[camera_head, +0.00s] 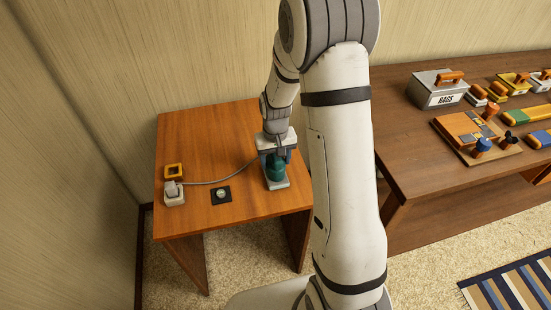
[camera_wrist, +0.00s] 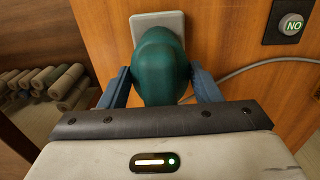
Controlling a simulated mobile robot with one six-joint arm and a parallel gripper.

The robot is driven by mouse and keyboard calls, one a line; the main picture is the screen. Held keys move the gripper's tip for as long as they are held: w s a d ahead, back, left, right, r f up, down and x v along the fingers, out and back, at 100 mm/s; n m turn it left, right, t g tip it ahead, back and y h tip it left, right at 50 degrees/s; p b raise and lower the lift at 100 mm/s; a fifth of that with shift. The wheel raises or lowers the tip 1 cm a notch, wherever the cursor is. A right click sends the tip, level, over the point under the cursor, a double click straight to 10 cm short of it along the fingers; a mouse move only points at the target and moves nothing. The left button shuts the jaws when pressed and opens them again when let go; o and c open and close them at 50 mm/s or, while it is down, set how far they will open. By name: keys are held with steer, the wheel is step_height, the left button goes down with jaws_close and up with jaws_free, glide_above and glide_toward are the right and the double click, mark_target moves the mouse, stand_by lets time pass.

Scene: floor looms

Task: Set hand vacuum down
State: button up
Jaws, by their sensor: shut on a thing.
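The hand vacuum (camera_head: 276,168) is a rounded dark teal body. In the head view it is at a pale grey base plate (camera_head: 277,184) near the right edge of the small wooden table (camera_head: 235,130). My gripper (camera_head: 275,160) is above it, pointing down. In the wrist view the vacuum (camera_wrist: 160,68) sits between the two blue fingers of my gripper (camera_wrist: 162,85), which are shut on it. Part of the pale plate (camera_wrist: 158,22) shows beyond it. I cannot tell whether the vacuum touches the plate. Its underside is hidden.
A grey cable (camera_head: 225,182) runs from the vacuum's side to a white plug block (camera_head: 174,194). A bench with a "BAGS" box (camera_head: 438,89) stands right. The table's back is clear.

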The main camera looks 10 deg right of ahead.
steer(key=shift+f, duration=0.1)
steer(key=o, duration=1.1)
step_height(320, 180, up, 12)
steer(key=s+r+t, duration=0.1)
steer(key=s+r, duration=0.2)
steer(key=s, duration=0.4)
steer(key=s+r, duration=0.3)
steer(key=s, duration=0.4)
steer(key=s+r+t, duration=0.1)
steer(key=s+r, duration=0.2)
steer(key=s, duration=0.4)
steer(key=shift+t, duration=0.3)
